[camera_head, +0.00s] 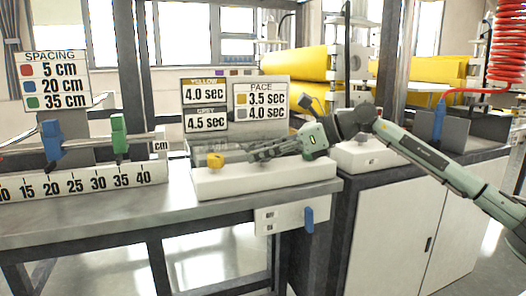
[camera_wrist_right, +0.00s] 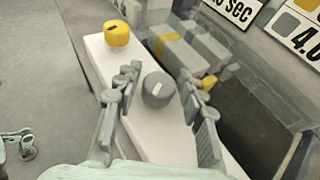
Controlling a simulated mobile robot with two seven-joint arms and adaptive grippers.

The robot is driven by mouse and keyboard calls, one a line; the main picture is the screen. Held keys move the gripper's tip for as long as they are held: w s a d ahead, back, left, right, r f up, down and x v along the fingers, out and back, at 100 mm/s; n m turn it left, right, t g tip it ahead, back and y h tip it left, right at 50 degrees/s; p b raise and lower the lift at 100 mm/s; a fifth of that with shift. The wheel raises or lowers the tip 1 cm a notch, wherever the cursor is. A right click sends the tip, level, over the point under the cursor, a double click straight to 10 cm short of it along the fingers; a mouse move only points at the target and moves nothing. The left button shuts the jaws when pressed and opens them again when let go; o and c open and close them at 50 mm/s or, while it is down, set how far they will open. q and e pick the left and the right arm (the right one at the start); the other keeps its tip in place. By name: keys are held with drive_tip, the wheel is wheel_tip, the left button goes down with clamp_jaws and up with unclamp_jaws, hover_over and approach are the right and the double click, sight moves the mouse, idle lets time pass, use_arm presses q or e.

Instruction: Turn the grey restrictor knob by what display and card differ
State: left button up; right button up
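The display (camera_head: 205,108) reads yellow 4.0 sec and grey 4.5 sec. The PACE card (camera_head: 262,100) beside it reads yellow 3.5 sec and grey 4.0 sec. The grey knob (camera_wrist_right: 158,88), with a pale mark on top, stands on a white block (camera_head: 262,180). My right gripper (camera_head: 262,152) reaches in from the right over the block. In the right wrist view its fingers stand apart on both sides of the grey knob, with gaps visible. In the head view the fingers mostly hide that knob.
A yellow knob (camera_head: 215,160) sits left of the grey one and also shows in the right wrist view (camera_wrist_right: 117,33). A clear-walled box (camera_wrist_right: 240,95) stands behind the block. A spacing scale (camera_head: 85,182) with blue and green sliders is at left. A blue lever (camera_head: 309,219) is below.

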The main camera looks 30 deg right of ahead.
drive_tip(key=shift+o, duration=0.5)
drive_tip(key=shift+r, duration=0.1)
drive_tip(key=shift+s, duration=0.1)
drive_tip(key=shift+s+d+r, duration=0.1)
drive_tip(key=shift+s+d, duration=0.3)
drive_tip(key=v, duration=1)
drive_tip(key=shift+s+r, duration=0.2)
drive_tip(key=shift+s, duration=0.1)
drive_tip(key=shift+d, duration=0.15)
